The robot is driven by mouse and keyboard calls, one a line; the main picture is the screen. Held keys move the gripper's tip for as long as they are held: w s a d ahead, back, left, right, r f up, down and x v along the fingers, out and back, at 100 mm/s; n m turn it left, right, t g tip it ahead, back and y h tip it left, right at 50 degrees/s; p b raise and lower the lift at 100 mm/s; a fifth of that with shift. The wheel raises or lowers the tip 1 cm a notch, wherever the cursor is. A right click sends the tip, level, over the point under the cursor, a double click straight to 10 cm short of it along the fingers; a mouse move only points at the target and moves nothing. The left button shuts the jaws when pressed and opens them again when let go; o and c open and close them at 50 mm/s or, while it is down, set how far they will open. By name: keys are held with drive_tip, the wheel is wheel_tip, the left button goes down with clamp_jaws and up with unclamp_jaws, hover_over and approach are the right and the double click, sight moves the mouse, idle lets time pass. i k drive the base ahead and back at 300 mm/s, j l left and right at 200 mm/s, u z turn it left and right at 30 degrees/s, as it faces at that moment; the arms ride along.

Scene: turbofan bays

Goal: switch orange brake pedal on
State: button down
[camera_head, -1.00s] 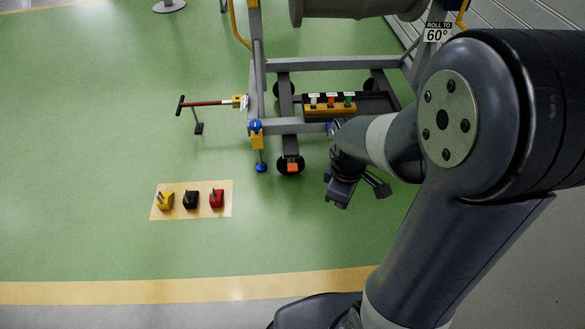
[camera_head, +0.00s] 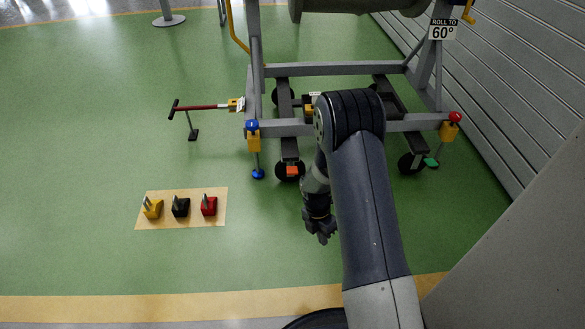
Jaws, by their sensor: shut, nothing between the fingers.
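The orange brake pedal (camera_head: 292,171) is a small orange block on the dark front-left caster wheel (camera_head: 287,178) of the grey stand. My gripper (camera_head: 323,238) hangs over the green floor, below and to the right of the orange pedal in the picture, and is apart from it. The gripper is shut and empty. The pedal is in clear view; its tilt is too small to tell.
The stand frame (camera_head: 338,68) is behind my arm. Yellow, black and red chocks lie on a tan mat (camera_head: 222,193) at left.

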sight(291, 170)
drive_tip(key=i+j+z, duration=0.1)
drive_tip(key=z, duration=0.4)
drive_tip(key=i+j+z, duration=0.15)
drive_tip(key=j, duration=0.2)
drive_tip(key=i+j+z, duration=0.25)
drive_tip(key=j, duration=0.45)
drive_tip(key=i+j+z, duration=0.15)
drive_tip(key=j, duration=0.25)
drive_tip(key=i+j+z, duration=0.15)
drive_tip(key=j, duration=0.25)
drive_tip(key=i+j, duration=0.15)
drive_tip(key=j, duration=0.25)
drive_tip(key=i+j, duration=0.15)
drive_tip(key=j, duration=0.25)
